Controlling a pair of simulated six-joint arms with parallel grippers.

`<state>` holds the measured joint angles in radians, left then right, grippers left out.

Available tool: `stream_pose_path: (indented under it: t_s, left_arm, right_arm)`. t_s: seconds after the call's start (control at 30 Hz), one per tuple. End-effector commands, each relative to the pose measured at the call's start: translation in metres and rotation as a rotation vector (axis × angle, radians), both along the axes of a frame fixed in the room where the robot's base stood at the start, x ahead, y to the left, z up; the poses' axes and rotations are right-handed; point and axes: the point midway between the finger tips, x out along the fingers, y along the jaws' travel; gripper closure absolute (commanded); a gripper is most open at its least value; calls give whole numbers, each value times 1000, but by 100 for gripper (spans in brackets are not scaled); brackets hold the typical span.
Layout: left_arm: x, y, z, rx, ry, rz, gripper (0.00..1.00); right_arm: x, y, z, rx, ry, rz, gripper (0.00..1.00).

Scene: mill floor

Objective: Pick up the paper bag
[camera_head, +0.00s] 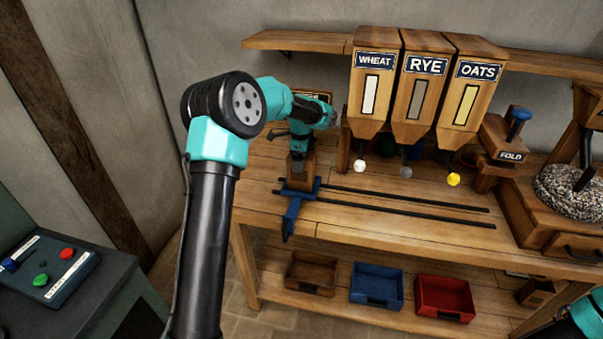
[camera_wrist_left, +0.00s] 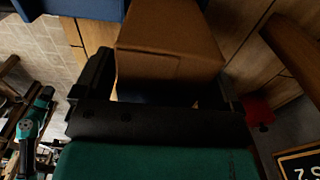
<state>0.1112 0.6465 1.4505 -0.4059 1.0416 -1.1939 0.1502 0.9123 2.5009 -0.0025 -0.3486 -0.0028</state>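The brown paper bag (camera_head: 299,167) stands on the blue carriage (camera_head: 298,187) at the left end of the bench rails. In the left wrist view the bag (camera_wrist_left: 170,40) fills the space between the two dark fingers of my left gripper (camera_wrist_left: 165,85). In the head view my left gripper (camera_head: 299,140) is at the top of the bag, partly hidden by my arm. The fingers lie close along both sides of the bag; whether they press on it I cannot tell. My right gripper is out of view.
Wheat (camera_head: 374,80), rye (camera_head: 422,90) and oats (camera_head: 471,90) hoppers hang right of the bag. A fold press (camera_head: 508,150) and a mill (camera_head: 568,215) stand further right. Brown, blue and red trays (camera_head: 444,298) sit on the lower shelf. The bench around the rails is clear.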

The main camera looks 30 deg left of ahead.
Motion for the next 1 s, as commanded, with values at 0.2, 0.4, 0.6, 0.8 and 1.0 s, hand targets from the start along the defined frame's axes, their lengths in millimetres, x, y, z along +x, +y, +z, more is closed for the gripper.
stream_pose_path:
  t_s: [0.2,0.4,0.6,0.8,1.0]
  left_arm:
    - [0,0,0,0,0,0,32]
    - [0,0,0,0,0,0,51]
    - [0,0,0,0,0,0,70]
    - [0,0,1,0,-1,0,84]
    - [0,0,1,0,-1,0,84]
  right_arm:
    - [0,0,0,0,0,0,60]
    - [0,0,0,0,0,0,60]
    - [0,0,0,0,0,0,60]
    - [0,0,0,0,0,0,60]
    - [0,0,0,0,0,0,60]
